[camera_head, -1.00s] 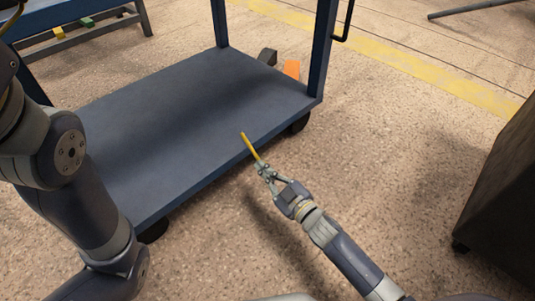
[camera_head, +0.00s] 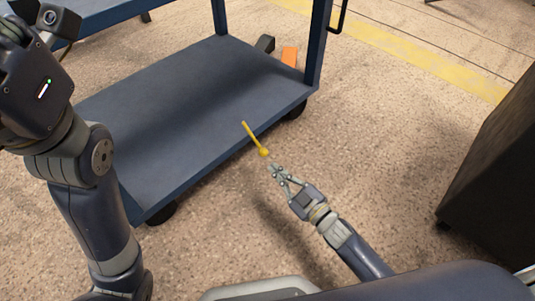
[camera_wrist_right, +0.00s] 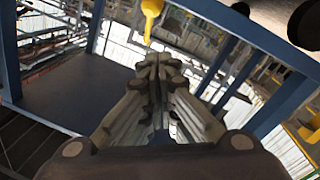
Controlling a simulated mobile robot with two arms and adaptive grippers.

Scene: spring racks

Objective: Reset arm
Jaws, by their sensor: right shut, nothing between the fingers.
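My right gripper (camera_head: 275,172) is shut and empty, over the floor just in front of the cart's lower shelf. A thin yellow piece with a rounded end (camera_head: 263,152) shows just beyond its fingertips, with a small gap between them in the head view. In the right wrist view, the closed fingers (camera_wrist_right: 157,65) point toward the yellow piece (camera_wrist_right: 151,12), which is cut off by the top edge. What holds the yellow piece up cannot be seen. My left arm shows at the left of the head view, but its fingers are out of sight.
The blue cart's bare lower shelf (camera_head: 200,110) lies ahead, with upright posts (camera_head: 319,45) and wheels. A dark box-shaped unit (camera_head: 490,160) stands at the right. An orange item (camera_head: 289,56) is behind the cart. Speckled floor (camera_head: 390,150) between cart and unit is open.

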